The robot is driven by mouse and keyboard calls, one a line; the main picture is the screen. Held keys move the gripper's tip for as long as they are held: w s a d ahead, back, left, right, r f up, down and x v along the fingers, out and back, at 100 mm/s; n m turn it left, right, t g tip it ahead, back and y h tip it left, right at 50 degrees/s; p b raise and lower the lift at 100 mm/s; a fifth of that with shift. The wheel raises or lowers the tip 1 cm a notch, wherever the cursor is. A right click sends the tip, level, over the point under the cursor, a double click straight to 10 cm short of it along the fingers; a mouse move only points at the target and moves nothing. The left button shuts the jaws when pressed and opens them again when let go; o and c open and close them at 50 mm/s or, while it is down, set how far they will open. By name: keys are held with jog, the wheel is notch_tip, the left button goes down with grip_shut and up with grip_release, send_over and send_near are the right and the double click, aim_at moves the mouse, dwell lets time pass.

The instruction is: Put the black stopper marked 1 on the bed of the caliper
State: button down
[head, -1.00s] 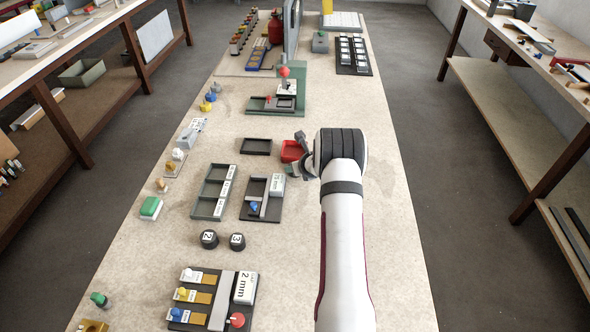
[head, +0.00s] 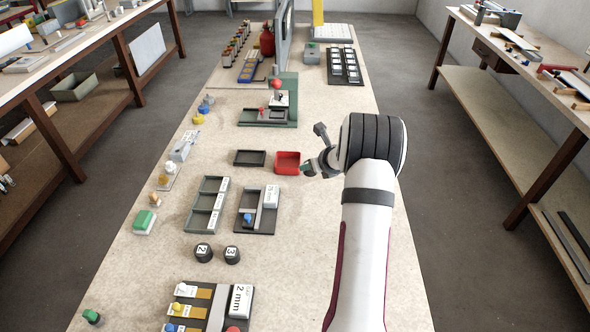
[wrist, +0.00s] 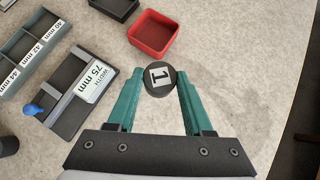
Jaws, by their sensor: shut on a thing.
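The black stopper marked 1 (wrist: 160,79) is between the green fingers of my gripper (wrist: 160,76), which is shut on it. Its white label faces the wrist camera. In the head view my gripper (head: 308,168) is just right of the red tray, and I cannot make out the stopper there. What looks like the caliper is the dark device (head: 265,225) labelled "WIDTH 75 mm", with a grey bar and a blue knob. It is left of and nearer than my gripper. Its dark bed (wrist: 65,73) shows bare at left in the wrist view.
The red tray (head: 287,157) and a black tray (head: 249,152) lie beyond the caliper. A three-part grey rack (head: 197,224) stands left of it. Stoppers marked 2 (head: 203,252) and 3 (head: 232,255) stand in front. Bare bench lies right of the caliper.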

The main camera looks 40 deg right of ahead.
jog(key=s+d+r, duration=0.1)
jog(key=s+r, duration=0.1)
jog(key=s, duration=0.1)
jog(key=w+a+r+n+y, duration=0.2)
jog(key=a+n+y, duration=0.5)
jog(key=a+n, duration=0.25)
jog(key=shift+m+g, duration=0.25)
jog(key=shift+g, duration=0.05)
jog(key=w+a+f, duration=0.2)
jog(key=w, duration=0.1)
jog(key=w+a+f, duration=0.4)
jog(key=w+a, duration=0.1)
jog(key=shift+w+f, duration=0.3)
jog(key=shift+f, duration=0.1)
jog(key=f, duration=0.3)
jog(key=shift+w+a+f, duration=0.15)
jog(key=shift+w+f, duration=0.05)
jog(key=shift+f, duration=0.45)
jog(key=shift+f, duration=0.1)
jog(key=c, duration=0.6)
grip_release()
